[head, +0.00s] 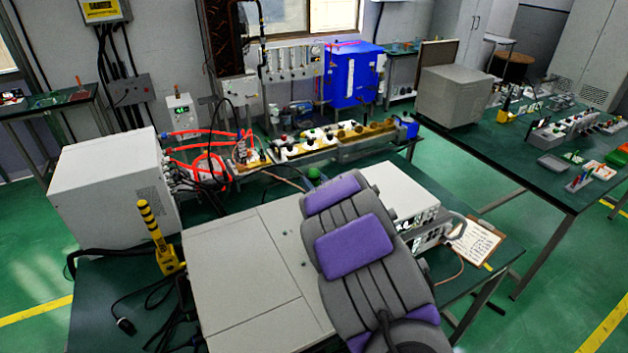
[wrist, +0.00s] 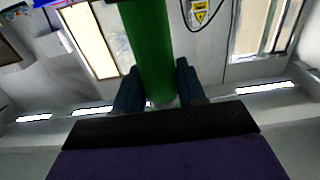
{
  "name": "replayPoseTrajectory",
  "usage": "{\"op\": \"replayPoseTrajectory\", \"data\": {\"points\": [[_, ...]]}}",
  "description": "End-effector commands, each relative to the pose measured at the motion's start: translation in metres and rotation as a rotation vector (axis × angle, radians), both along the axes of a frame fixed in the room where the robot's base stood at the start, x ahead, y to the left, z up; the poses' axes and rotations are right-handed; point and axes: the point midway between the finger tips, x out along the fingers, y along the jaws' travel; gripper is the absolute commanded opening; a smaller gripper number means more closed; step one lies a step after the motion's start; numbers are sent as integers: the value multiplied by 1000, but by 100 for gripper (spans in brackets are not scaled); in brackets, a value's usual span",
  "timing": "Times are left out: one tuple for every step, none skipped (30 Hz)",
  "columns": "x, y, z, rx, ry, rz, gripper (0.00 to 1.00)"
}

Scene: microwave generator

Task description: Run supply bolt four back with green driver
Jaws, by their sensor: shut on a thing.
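The green driver (wrist: 150,45) stands out between the fingers of my gripper (wrist: 158,88) in the wrist view. The gripper is shut on it. In the head view a small green part (head: 314,174) shows just past the far end of my arm, probably the driver; the fingers are hidden there by my arm. A pale cabinet (head: 235,262) lies under and left of my arm, with a few small dark dots on its top. I cannot tell whether these are bolts, or which is supply bolt four.
A white box (head: 112,185) with red hoses stands at the left. A yellow-black striped post (head: 152,220) and loose black cables are beside the pale cabinet. A blue box (head: 352,74) and a bench rig stand behind. A clipboard (head: 474,243) lies at the right.

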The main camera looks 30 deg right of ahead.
Motion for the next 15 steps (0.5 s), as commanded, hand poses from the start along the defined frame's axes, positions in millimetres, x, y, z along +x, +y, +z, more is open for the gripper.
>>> {"op": "replayPoseTrajectory", "data": {"points": [[0, 0, -2, 0, -2, 0, 4], [0, 0, -4, 1, -2, 0, 4], [0, 0, -6, 1, -2, 0, 4], [0, 0, -7, 1, -2, 0, 4], [0, 0, -8, 1, -2, 0, 4], [0, 0, -10, 2, -2, 0, 4], [0, 0, -11, 2, -2, 0, 4], [0, 0, -13, 2, -2, 0, 4], [0, 0, -15, 2, -2, 0, 4], [0, 0, -16, 2, -2, 0, 4], [0, 0, -17, 2, -2, 0, 4], [0, 0, -18, 1, -2, 0, 4], [0, 0, -19, 1, -2, 1, 4], [0, 0, -19, 1, -2, 0, 4], [0, 0, -19, 1, -3, 1, 4]]}}
